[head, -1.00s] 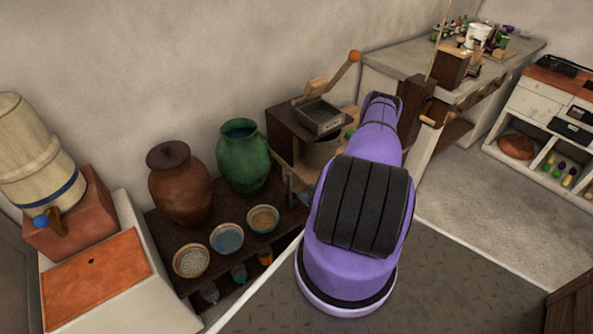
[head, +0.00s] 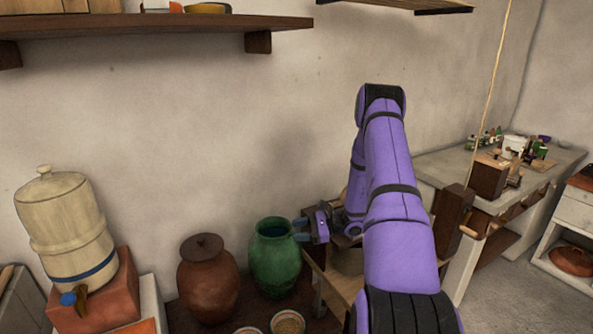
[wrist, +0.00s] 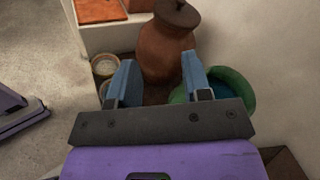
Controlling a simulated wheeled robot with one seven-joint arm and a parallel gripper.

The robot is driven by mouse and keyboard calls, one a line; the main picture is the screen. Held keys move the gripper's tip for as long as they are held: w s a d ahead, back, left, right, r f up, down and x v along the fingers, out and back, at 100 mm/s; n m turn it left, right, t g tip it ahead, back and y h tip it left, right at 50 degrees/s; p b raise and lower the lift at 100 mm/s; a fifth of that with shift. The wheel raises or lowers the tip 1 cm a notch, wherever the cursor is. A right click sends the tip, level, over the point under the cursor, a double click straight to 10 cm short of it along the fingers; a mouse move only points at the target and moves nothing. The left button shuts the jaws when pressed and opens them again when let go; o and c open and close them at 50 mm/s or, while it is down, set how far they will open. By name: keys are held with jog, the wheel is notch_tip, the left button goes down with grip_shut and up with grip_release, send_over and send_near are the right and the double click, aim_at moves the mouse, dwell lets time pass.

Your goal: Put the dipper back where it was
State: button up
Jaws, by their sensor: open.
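I cannot make out a dipper in any view. My gripper (head: 302,229) is beside the upper right of the green jar (head: 275,258) in the head view. Its blue fingers are apart with nothing between them, as the wrist view also shows (wrist: 160,75). The green jar (wrist: 243,88) is open and has blue inside; in the wrist view it is partly hidden behind the right finger. A lidded brown clay jar (head: 207,279) stands left of the green one. In the wrist view the brown jar (wrist: 166,45) lies beyond the gap between the fingers.
A cream water dispenser (head: 66,229) stands on an orange block (head: 104,289) at the left. A wall shelf (head: 150,25) runs above. Bowls (head: 288,323) sit in front of the jars. A worktop with bottles and boxes (head: 440,168) is at the right.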

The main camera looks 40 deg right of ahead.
jog(key=s+a+r+n+g+h, duration=0.25)
jog(key=a+r+n+g, duration=0.3)
jog(key=a+r, duration=0.55)
jog(key=s+a+r+n+g+h, duration=0.1)
jog(key=s+a+r+n+g, duration=0.4)
jog(key=r, duration=1)
jog(key=s+a+r+n+t+h, duration=0.2)
jog(key=s+a+r+n+h, duration=0.2)
jog(key=s, duration=0.5)
jog(key=s+a+r+n+t+h, duration=0.3)
jog(key=s+a+r+n+h, duration=0.2)
jog(key=s+r, duration=0.4)
jog(key=shift+s+a+n, duration=0.55)
jog(key=shift+s+n, duration=0.15)
jog(key=shift+n, duration=0.25)
